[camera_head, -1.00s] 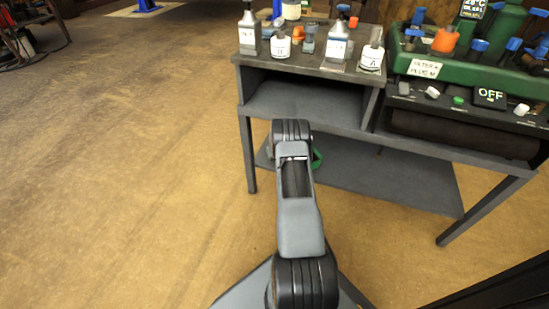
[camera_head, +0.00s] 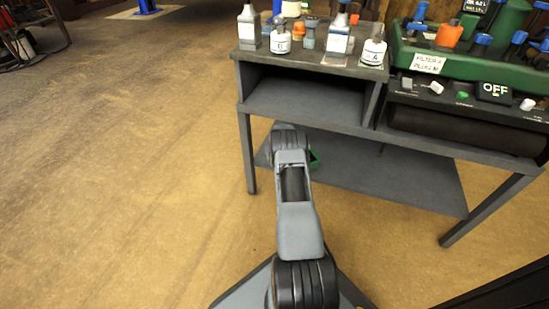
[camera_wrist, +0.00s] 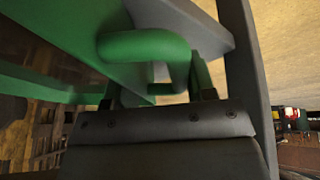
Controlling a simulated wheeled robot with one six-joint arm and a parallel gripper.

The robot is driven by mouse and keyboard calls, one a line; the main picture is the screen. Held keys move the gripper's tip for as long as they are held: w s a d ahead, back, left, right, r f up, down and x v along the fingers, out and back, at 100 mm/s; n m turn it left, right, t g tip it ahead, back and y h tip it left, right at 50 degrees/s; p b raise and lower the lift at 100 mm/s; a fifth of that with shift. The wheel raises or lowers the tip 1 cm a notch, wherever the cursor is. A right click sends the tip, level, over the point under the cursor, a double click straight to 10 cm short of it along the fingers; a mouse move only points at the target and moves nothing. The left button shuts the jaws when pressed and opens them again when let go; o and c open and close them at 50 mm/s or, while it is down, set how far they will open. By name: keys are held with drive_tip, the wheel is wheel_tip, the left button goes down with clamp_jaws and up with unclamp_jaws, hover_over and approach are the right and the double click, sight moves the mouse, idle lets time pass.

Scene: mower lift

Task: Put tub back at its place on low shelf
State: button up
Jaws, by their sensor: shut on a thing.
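The green tub (camera_wrist: 60,40) fills the upper left of the wrist view, with its looped green handle (camera_wrist: 150,46) in front of my gripper (camera_wrist: 157,94). My gripper is shut on the tub's handle. In the head view only a small green piece of the tub (camera_head: 315,158) shows beside my arm, at the left end of the low shelf (camera_head: 400,180). My arm hides the gripper and most of the tub there. I cannot tell whether the tub touches the shelf.
A grey table leg (camera_wrist: 250,70) stands close to my gripper at the right of the wrist view. The bench top (camera_head: 310,60) carries several bottles. An open compartment (camera_head: 300,100) lies above the low shelf. The floor (camera_head: 120,160) to the left is clear.

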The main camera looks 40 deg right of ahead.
drive_tip(key=shift+f, duration=0.1)
drive_tip(key=o, duration=1.3)
drive_tip(key=shift+c, duration=0.2)
drive_tip(key=p+v, duration=0.4)
drive_tip(key=v, duration=0.8)
drive_tip(key=shift+p, duration=0.35)
